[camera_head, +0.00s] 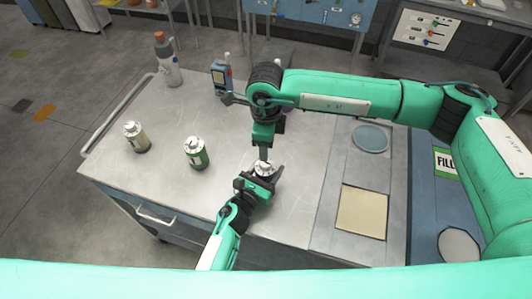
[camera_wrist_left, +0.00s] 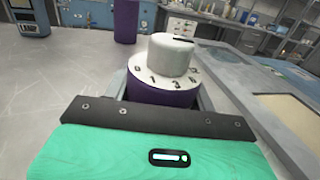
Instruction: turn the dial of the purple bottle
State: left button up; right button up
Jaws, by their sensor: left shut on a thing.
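The purple bottle (camera_wrist_left: 160,94) has a white dial (camera_wrist_left: 172,55) on top with dark numbers around its rim and a dark mark on the knob. It stands upright on the table (camera_head: 225,140), and its white top (camera_head: 264,168) shows in the head view. My left gripper (camera_head: 257,183) is shut on the bottle's body from the near side, with grey fingers on both sides. My right gripper (camera_head: 263,152) points down just over the dial in the head view. Its fingertips overlap, and any gap to the dial cannot be told. It does not show in the wrist view.
A green bottle (camera_head: 197,153), a cream bottle (camera_head: 137,137) and a grey bottle with an orange cap (camera_head: 168,62) stand to the left. A blue device (camera_head: 221,74) is behind. Another purple object (camera_wrist_left: 126,20) stands farther back. A tan panel (camera_head: 362,212) lies at right.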

notch_tip(320, 180, up, 4)
dwell(0.5)
pick_arm(q)
jog(key=o, duration=1.2)
